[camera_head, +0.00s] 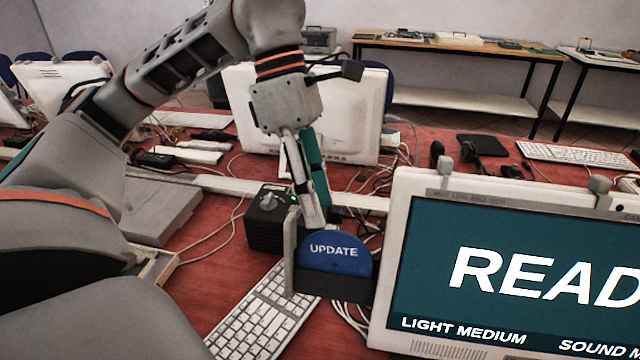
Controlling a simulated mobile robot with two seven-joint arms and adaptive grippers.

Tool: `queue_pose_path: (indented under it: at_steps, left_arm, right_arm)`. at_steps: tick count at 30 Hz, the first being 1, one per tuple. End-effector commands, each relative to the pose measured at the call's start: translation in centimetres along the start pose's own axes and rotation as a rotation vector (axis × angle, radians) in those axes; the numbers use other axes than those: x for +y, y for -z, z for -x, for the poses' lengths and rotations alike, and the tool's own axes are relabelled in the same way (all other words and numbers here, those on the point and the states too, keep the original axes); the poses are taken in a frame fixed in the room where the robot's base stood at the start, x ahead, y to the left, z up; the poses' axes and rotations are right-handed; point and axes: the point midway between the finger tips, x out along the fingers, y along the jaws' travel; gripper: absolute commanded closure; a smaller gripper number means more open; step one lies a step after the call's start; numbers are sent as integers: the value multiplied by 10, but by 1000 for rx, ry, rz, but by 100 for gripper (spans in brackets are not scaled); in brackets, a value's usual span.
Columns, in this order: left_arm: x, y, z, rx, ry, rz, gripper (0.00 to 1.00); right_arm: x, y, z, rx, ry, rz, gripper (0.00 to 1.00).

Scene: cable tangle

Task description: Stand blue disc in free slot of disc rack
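The blue disc (335,249), marked "UPDATE", shows upright with a rounded top at the middle of the head view. A dark block (340,289) covers its lower part, and a grey upright piece (290,255) stands at its left edge. I cannot tell for sure whether these belong to the disc rack. My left gripper (312,218) reaches down from above, its fingers ending at the top of the disc. A teal part runs along the fingers. Whether the fingers are closed on the disc is unclear. No free slot can be made out. My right gripper is out of view.
A white keyboard (262,315) lies in front on the red table (205,232). A black box with a knob (268,222) stands just left of the disc. A large monitor (520,265) blocks the right. A white monitor (350,115) and loose cables lie behind.

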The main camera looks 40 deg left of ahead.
Motion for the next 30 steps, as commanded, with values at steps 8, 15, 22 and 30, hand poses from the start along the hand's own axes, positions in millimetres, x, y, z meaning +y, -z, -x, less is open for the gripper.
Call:
queue_pose_path:
  at_steps: [8, 15, 22, 30]
  left_arm:
    - [1, 1, -33, 3, 4, 1, 64]
    - [0, 0, -52, 2, 3, 1, 64]
    - [0, 0, -57, -1, 0, 0, 64]
    - [0, 0, -57, -1, -1, 0, 66]
  right_arm:
    - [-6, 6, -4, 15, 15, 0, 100]
    - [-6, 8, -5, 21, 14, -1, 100]
    - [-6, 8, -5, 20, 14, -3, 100]
    - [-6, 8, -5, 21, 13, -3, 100]
